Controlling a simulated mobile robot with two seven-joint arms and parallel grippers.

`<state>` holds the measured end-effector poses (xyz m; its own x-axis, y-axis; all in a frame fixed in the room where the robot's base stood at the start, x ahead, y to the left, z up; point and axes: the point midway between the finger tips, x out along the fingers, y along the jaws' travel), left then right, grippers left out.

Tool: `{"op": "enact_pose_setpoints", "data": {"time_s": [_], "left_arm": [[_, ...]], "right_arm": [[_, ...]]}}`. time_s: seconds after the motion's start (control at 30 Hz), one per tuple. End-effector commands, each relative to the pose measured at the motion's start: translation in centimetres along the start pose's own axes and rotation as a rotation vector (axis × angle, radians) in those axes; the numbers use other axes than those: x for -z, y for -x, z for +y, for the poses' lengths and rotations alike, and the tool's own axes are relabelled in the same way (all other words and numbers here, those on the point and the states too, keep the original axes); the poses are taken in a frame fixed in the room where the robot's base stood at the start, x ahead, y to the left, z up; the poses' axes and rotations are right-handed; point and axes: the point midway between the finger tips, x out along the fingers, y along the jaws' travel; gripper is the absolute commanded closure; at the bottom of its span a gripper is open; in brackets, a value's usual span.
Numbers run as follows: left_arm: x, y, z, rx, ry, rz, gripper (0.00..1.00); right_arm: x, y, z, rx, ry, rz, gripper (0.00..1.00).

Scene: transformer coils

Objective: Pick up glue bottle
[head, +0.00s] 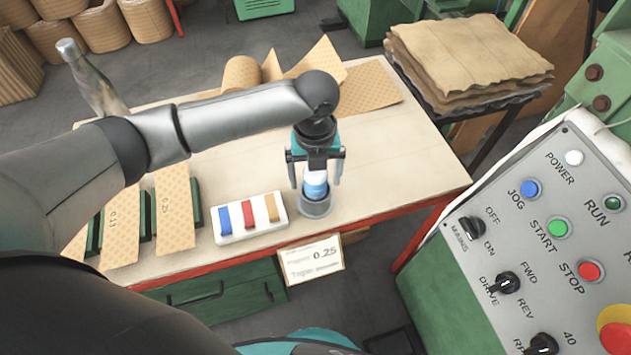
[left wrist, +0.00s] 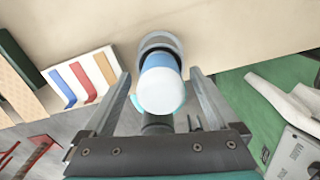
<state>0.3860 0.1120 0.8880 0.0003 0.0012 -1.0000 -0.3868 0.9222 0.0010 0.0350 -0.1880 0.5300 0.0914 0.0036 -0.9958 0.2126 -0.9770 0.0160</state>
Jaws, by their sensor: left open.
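The glue bottle (head: 315,187), a blue and white cylinder, stands in a grey round holder (head: 317,208) near the front edge of the table. In the left wrist view the bottle (left wrist: 160,85) shows its white end toward the camera, with the grey holder (left wrist: 157,40) around its far end. My left gripper (head: 315,176) is open above the holder, with one finger on each side of the bottle. In the left wrist view a gap shows between the bottle and each finger. My right gripper is not in view.
A white tray (head: 227,240) with blue, red and tan strips lies left of the holder. Patterned boards (head: 175,205) lie farther left; a clear bottle (head: 95,85) stands behind them. Patterned sheets (head: 365,88) lie at the table's back. A control panel (head: 530,250) stands at right.

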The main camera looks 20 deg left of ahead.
Motion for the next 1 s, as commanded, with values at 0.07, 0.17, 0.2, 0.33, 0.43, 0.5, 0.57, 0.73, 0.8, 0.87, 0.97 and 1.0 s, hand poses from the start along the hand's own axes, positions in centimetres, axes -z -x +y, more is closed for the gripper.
{"op": "enact_pose_setpoints", "data": {"time_s": [0.07, 0.17, 0.2, 0.33, 0.43, 0.5, 0.57, 0.73, 0.8, 0.87, 0.97, 1.0], "left_arm": [[0.00, -0.12, -0.02, 0.000, -0.001, -0.001, 0.06], [0.00, -0.07, -0.03, 0.001, -0.001, -0.001, 0.06], [0.00, -0.06, -0.03, 0.001, -0.001, -0.001, 0.06], [0.00, -0.04, -0.03, 0.001, -0.001, 0.000, 0.20], [0.00, -0.04, -0.03, 0.001, -0.001, 0.000, 0.31], [0.00, -0.03, -0.03, 0.001, -0.001, 0.000, 0.39], [0.00, -0.03, -0.03, 0.001, -0.001, 0.000, 0.46], [0.00, -0.03, -0.02, 0.000, 0.000, 0.000, 0.65], [0.00, -0.03, -0.01, 0.000, 0.000, 0.000, 0.73], [0.00, -0.04, 0.00, 0.000, 0.000, 0.000, 0.79], [-0.01, -0.04, 0.00, 0.000, 0.000, 0.000, 0.91], [-0.01, -0.04, 0.00, 0.000, 0.000, 0.000, 0.95]], "right_arm": [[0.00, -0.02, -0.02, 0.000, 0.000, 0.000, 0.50], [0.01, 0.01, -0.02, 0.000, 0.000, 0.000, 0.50], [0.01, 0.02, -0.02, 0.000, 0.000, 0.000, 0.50], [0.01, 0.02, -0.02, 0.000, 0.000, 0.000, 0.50], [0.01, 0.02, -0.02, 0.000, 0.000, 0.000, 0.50], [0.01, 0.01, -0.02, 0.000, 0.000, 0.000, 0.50], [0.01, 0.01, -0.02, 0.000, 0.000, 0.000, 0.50], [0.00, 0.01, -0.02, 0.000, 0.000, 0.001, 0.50], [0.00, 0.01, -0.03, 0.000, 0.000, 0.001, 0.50], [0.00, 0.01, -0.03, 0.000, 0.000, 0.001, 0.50], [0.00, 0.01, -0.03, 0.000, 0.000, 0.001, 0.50], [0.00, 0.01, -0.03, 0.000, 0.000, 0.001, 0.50]]}}
